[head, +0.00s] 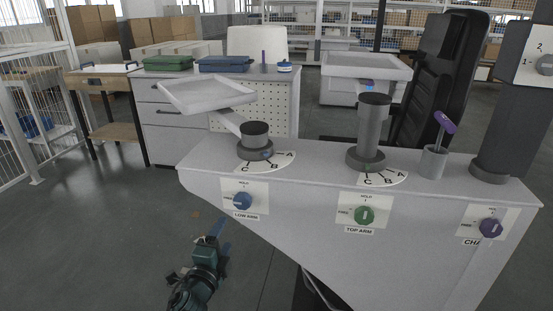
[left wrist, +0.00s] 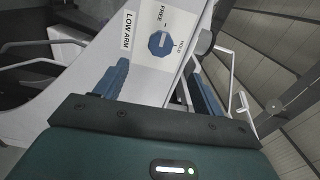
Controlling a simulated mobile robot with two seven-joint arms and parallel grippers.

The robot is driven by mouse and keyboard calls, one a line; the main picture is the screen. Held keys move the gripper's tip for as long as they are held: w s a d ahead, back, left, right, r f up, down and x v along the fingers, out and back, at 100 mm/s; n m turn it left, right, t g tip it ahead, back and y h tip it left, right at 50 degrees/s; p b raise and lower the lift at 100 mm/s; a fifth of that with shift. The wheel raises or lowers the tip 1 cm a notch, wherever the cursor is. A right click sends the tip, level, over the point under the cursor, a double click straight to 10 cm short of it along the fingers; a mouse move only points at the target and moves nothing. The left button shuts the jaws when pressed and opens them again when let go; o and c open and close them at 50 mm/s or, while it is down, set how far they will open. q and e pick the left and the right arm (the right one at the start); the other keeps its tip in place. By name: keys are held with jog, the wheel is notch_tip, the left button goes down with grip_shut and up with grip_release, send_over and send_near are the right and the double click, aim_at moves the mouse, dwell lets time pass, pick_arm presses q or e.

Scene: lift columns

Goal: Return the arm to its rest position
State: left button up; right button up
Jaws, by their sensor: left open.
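My left gripper (head: 220,232) is in the lower left of the head view, below and left of the blue LOW ARM knob (head: 242,201) on the front of the grey console (head: 300,205). In the left wrist view my gripper (left wrist: 160,80) is open and empty, its blue fingers spread wide. The blue knob (left wrist: 161,43) shows beyond the fingertips, apart from them, on its white plate marked FREE and HOLD. My right gripper is not in view.
On the console stand the low arm column (head: 255,138) with a tray (head: 207,94), and the taller top arm column (head: 371,130) with another tray (head: 365,66). Open floor (head: 110,220) lies left.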

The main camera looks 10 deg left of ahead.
pick_arm(q)
jog(key=s+d+f+n+g+h, duration=0.1)
jog(key=s+d+f+n, duration=0.1)
jog(key=s+n, duration=0.5)
jog(key=s+d+f+n+g+h, duration=0.1)
jog(key=s+d+f+n+g, duration=0.15)
jog(key=s, duration=0.75)
jog(key=s+d+r+n+g+p, duration=0.1)
jog(key=s+r+n+g+p, duration=0.1)
jog(key=s+p, duration=0.3)
jog(key=s+d+r+n+g+p, duration=0.1)
jog(key=s+r+n+g+p, duration=0.1)
jog(key=p, duration=0.8)
notch_tip(320, 180, up, 3)
jog(key=s+n, duration=0.1)
jog(key=s, duration=0.1)
jog(key=shift+s+d, duration=0.15)
jog(key=shift+s, duration=0.2)
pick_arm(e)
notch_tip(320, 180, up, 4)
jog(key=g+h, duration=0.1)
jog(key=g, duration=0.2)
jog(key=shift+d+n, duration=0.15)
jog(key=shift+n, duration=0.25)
pick_arm(q)
jog(key=shift+f+n, duration=0.15)
jog(key=shift+n, duration=0.1)
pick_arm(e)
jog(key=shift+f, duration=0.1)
